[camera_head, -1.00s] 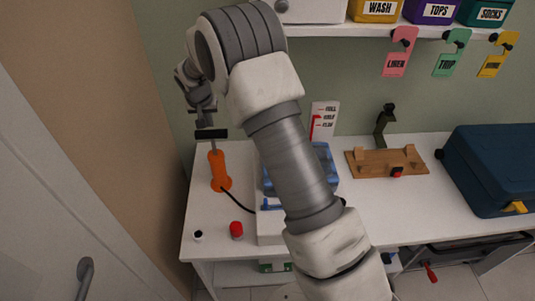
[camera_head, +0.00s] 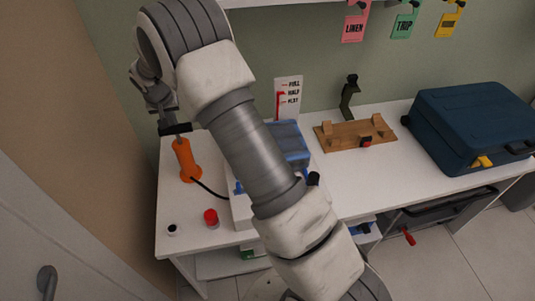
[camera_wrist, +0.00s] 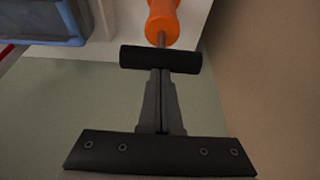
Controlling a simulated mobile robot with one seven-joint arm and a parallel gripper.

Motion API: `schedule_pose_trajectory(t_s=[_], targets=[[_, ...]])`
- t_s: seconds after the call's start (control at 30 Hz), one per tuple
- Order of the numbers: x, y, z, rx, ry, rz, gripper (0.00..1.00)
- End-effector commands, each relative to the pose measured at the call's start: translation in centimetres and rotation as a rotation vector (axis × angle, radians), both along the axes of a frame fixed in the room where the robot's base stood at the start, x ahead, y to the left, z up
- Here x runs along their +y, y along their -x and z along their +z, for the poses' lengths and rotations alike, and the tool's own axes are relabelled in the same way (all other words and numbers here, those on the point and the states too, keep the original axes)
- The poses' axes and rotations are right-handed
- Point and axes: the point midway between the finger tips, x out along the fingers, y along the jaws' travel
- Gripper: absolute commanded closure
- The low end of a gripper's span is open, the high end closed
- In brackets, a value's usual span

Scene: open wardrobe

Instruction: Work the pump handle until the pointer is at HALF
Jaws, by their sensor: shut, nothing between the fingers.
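The orange pump (camera_head: 186,160) stands upright on the left of the white table, with a black T-handle (camera_head: 175,129) on a short length of rod. In the wrist view the handle (camera_wrist: 160,60) lies across the tips of my gripper (camera_wrist: 160,73), with the orange body (camera_wrist: 163,20) beyond it. My gripper's fingers are shut together, not around the handle, and their tips appear to touch it. The gauge card (camera_head: 288,93) reads FULL, HALF, FLAT from the top. Its red marking reaches up to about HALF, but it is too small to read exactly.
A red-capped item (camera_head: 211,217) and a small black-topped item (camera_head: 172,230) stand in front of the pump. A blue bin (camera_head: 290,142) is partly behind my arm. A wooden stand (camera_head: 350,136) and a blue case (camera_head: 470,125) are farther right.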

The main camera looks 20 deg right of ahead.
Motion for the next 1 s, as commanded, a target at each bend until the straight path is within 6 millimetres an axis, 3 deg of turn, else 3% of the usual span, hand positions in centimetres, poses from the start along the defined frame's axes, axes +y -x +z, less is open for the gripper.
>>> schedule_pose_trajectory(t_s=[0.03, 0.33, 0.57, 1.0], targets=[[0.0, 0.1, -1.0, 0.002, 0.000, 0.001, 1.00], [0.0, 0.1, -3.7, 0.003, 0.000, 0.000, 1.00], [0.0, 0.1, -2.4, 0.002, -0.001, -0.001, 1.00], [0.0, 0.0, 2.9, 0.001, 0.001, 0.000, 1.00]])
